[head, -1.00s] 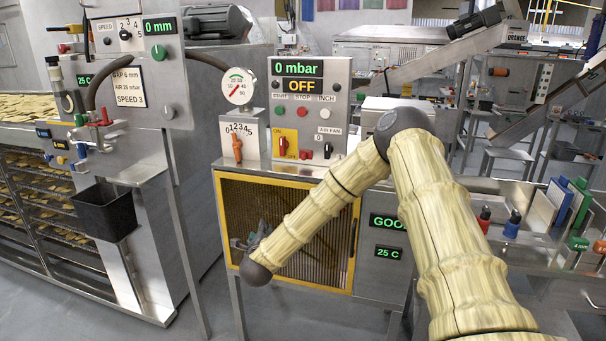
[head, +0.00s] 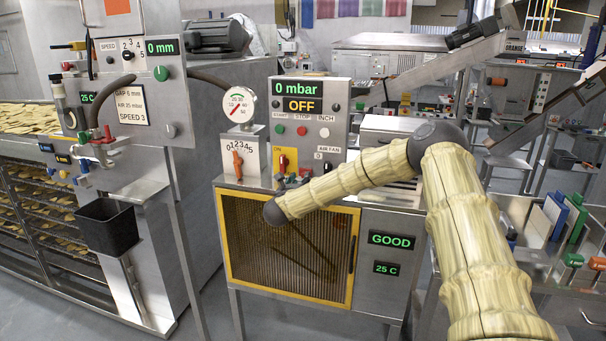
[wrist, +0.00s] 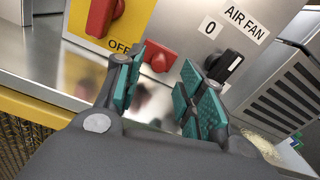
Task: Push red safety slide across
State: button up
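A small red slide (wrist: 160,58) is on the front of the control panel in the wrist view, right of the yellow ON/OFF plate (wrist: 118,18). My gripper (wrist: 168,62) points at the panel with its two teal-padded fingers apart. The red slide shows between and just beyond the fingertips, and the left fingertip overlaps its edge. I cannot tell whether they touch. Nothing is seen held. In the head view my gripper (head: 290,183) is at the panel's lower edge, partly hidden by my wrist.
A red knob (wrist: 101,15) sits on the yellow plate. A black AIR FAN knob (wrist: 223,65) is close beside my right finger. An orange dial knob (head: 238,164) stands left on the panel. Below is a yellow-framed mesh door (head: 225,245). The display (head: 303,105) reads OFF.

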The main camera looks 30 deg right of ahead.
jog(key=shift+p+x, duration=0.6)
jog(key=shift+x, duration=1.2)
jog(key=shift+a, duration=0.1)
grip_shut()
